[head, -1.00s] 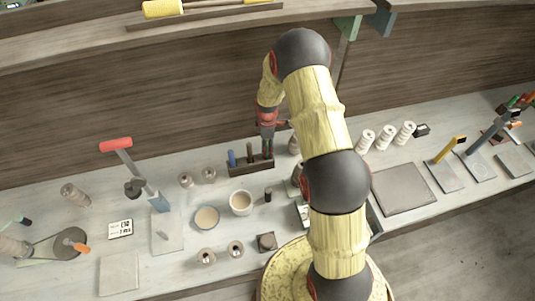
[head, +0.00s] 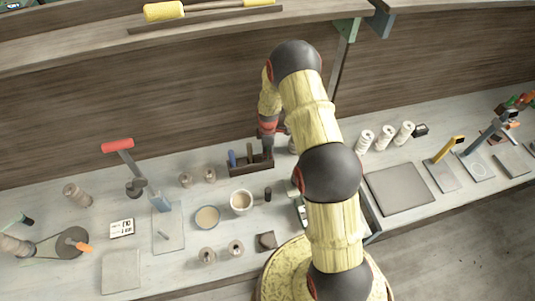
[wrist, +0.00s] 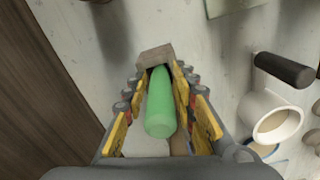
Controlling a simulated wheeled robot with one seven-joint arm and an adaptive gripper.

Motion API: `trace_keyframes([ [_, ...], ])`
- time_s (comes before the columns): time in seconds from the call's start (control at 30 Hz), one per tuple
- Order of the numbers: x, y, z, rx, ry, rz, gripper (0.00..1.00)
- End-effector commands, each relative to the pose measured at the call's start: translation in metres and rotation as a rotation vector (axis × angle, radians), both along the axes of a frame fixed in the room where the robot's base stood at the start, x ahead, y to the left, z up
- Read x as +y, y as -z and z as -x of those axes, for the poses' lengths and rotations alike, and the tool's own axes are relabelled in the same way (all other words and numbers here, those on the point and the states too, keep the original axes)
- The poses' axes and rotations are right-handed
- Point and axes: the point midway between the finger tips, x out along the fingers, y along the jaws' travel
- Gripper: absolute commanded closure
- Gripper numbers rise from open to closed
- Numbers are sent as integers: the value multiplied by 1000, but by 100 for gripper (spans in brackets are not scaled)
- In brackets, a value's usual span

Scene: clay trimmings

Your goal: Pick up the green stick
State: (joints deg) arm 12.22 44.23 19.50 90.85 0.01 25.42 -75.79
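The green stick (wrist: 160,108) stands upright in the wrist view, its rounded end toward the camera, in a narrow brown wooden rack (wrist: 155,54). My gripper (wrist: 160,76) is open, with its yellow-padded fingers on either side of the stick. Any contact is too small to tell. In the head view my gripper (head: 267,146) is down at the right part of the rack (head: 238,169), and the green stick is hidden there. A blue stick (head: 232,158) and a darker stick stand in the rack to the left.
A white cup (head: 241,202) and a small dark cylinder (head: 268,194) are in front of the rack; in the wrist view the cup (wrist: 270,118) and cylinder (wrist: 284,69) lie to the right. The wooden back wall (head: 150,110) is close behind. Several pale spools stand to the right.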

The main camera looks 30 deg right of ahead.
Motion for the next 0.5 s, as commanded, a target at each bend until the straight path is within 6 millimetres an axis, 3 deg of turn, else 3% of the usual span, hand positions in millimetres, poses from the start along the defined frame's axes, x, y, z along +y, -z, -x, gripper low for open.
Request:
trace_keyframes([
  [0.43,0,0,0,0,0,0,100],
  [0.5,0,0,0,0,0,0,100],
])
